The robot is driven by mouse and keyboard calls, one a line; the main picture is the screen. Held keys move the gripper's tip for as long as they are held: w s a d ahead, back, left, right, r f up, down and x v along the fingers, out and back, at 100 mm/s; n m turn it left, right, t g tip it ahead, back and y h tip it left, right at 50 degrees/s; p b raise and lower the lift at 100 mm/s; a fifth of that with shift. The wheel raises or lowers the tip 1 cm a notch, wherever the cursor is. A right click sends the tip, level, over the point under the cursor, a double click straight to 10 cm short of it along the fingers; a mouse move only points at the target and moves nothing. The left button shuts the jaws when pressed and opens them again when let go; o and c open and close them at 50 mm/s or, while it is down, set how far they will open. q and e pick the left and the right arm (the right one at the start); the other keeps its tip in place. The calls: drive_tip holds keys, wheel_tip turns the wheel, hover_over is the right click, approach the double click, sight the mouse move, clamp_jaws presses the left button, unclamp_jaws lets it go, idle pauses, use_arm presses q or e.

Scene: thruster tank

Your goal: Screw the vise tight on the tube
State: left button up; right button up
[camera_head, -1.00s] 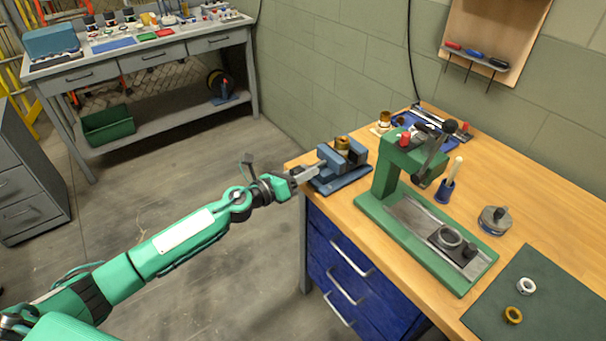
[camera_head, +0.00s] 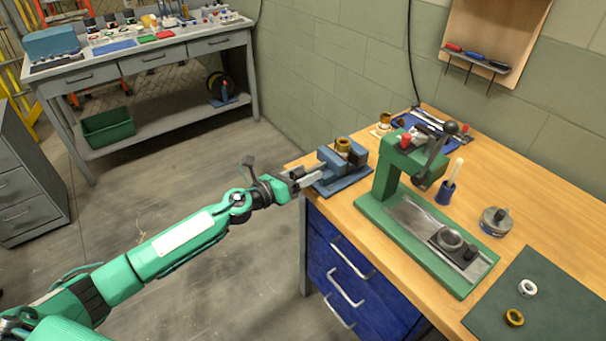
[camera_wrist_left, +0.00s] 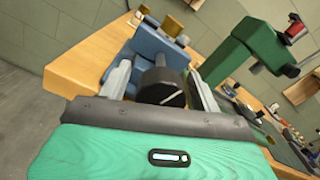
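The blue vise (camera_head: 345,182) sits on the near left corner of the wooden bench, and its jaws show in the wrist view (camera_wrist_left: 150,45). A brass-coloured tube (camera_head: 343,144) stands upright between the jaws; jaw contact is too small to judge. My left gripper (camera_head: 308,178) is at the vise's left end. In the wrist view its two fingers (camera_wrist_left: 160,82) lie on either side of the vise's round black screw knob (camera_wrist_left: 160,88), with narrow gaps visible beside it. The gripper looks open around the knob. The knob is mostly hidden in the head view. My right gripper is not in view.
A green press (camera_head: 385,180) stands right of the vise. Another brass piece on a light base (camera_head: 384,120) is behind it. A blue holder (camera_head: 446,192), a round metal part (camera_head: 495,221) and a dark mat (camera_head: 550,295) are farther right. Floor left of the bench is clear.

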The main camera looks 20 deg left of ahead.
use_arm(q)
drive_tip(key=shift+s+a, duration=0.25)
drive_tip(key=shift+s, duration=0.05)
drive_tip(key=b+v, duration=0.4)
drive_tip(key=v, duration=0.9)
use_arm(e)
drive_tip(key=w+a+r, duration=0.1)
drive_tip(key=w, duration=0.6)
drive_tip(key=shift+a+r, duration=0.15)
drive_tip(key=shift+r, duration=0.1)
